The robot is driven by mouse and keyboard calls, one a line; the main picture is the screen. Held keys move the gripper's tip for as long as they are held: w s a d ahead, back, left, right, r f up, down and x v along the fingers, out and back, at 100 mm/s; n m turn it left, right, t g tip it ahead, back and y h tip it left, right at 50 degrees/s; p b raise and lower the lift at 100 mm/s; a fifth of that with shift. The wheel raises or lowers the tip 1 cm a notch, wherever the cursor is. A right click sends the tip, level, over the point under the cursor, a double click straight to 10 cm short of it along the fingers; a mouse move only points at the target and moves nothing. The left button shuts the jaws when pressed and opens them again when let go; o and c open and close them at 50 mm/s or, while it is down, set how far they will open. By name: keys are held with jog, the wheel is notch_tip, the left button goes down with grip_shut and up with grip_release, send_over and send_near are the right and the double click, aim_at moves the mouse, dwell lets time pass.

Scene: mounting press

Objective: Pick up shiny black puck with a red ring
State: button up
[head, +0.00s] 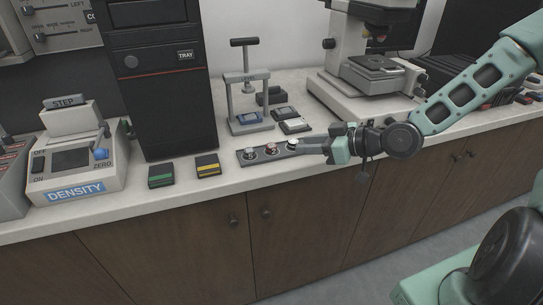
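A dark tray (260,158) lies near the front edge of the counter and bears three small round pieces. The middle piece (271,149) has a reddish tint and may be the black puck with a red ring; it is too small to be sure. The left piece (249,154) and the right piece (292,144) look pale on top. My gripper (303,149) reaches in from the right, low over the tray's right end, beside the right piece. Its fingers are seen side-on, so their opening and any contact are hidden.
A small grey press (247,105) holding a blue block stands behind the tray. A microscope-like device (365,85) is behind my arm. Green (161,175) and yellow-striped (208,166) black blocks lie left, beside the density meter (78,160). Counter between tray and yellow-striped block is clear.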

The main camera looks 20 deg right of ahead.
aim_at(273, 146)
jog(key=x, duration=1)
jog(key=shift+f, duration=0.1)
jog(key=shift+c, duration=0.3)
jog(key=c, duration=0.6)
jog(key=shift+o, duration=0.2)
